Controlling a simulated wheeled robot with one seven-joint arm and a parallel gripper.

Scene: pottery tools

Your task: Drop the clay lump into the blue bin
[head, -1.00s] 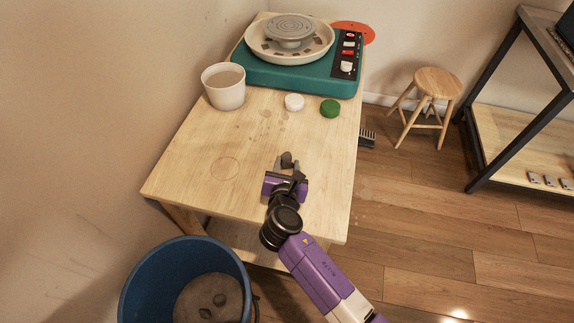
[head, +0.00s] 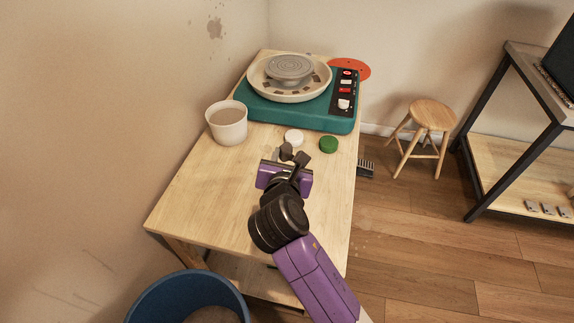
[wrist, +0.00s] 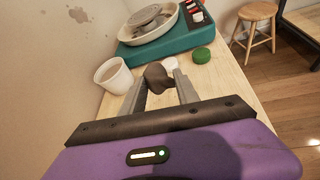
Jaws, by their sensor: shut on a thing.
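My gripper (head: 292,155) is shut on a small grey-brown clay lump (wrist: 157,77) in the wrist view. The lump sits between the two fingertips, above the wooden table. In the head view the lump is small and partly hidden by the fingers. The blue bin (head: 143,302) stands on the floor in front of the table's near left end, at the bottom of the head view. Only its upper part shows there, and most of its inside is cut off. My gripper is well above and beyond the bin.
On the table (head: 190,208) stand a teal pottery wheel (head: 290,113), a white cup of brown liquid (head: 227,127), a white lid (head: 293,137) and a green lid (head: 328,144). A wooden stool (head: 430,115) and a dark-framed shelf (head: 492,150) stand to the right. A wall bounds the left side.

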